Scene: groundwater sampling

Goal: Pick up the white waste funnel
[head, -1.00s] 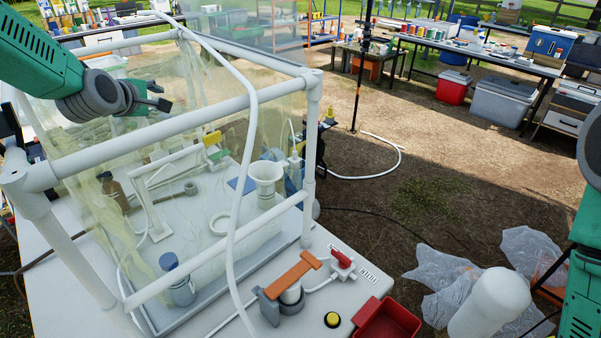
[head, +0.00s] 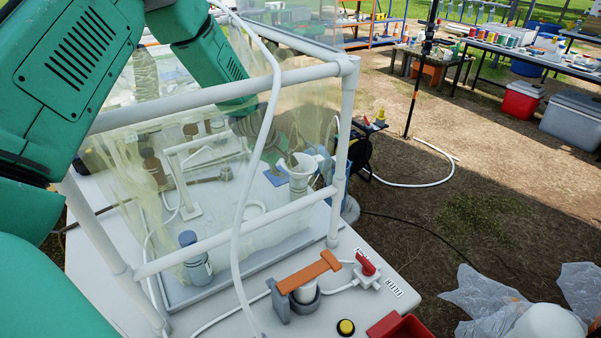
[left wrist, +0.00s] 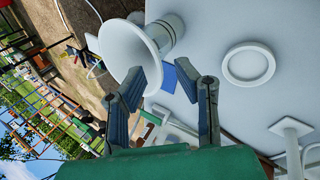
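The white waste funnel (head: 301,166) stands wide mouth up inside the clear-walled enclosure, on the right side of its white floor. In the left wrist view the funnel (left wrist: 128,50) shows its broad round mouth, with its body behind. My left gripper (head: 284,152) reaches into the enclosure from above, right beside the funnel's rim. In the left wrist view its fingers (left wrist: 160,76) are apart with nothing between them. One fingertip overlaps the lower edge of the funnel's mouth; I cannot tell whether it touches. My right gripper is not in view.
White pipe rails (head: 215,97) and clear sheeting frame the enclosure, with a white hose (head: 262,150) hanging across the front. A blue-capped bottle (head: 194,258) and a white ring (left wrist: 248,65) sit inside. An orange-handled clamp (head: 308,272) stands outside in front.

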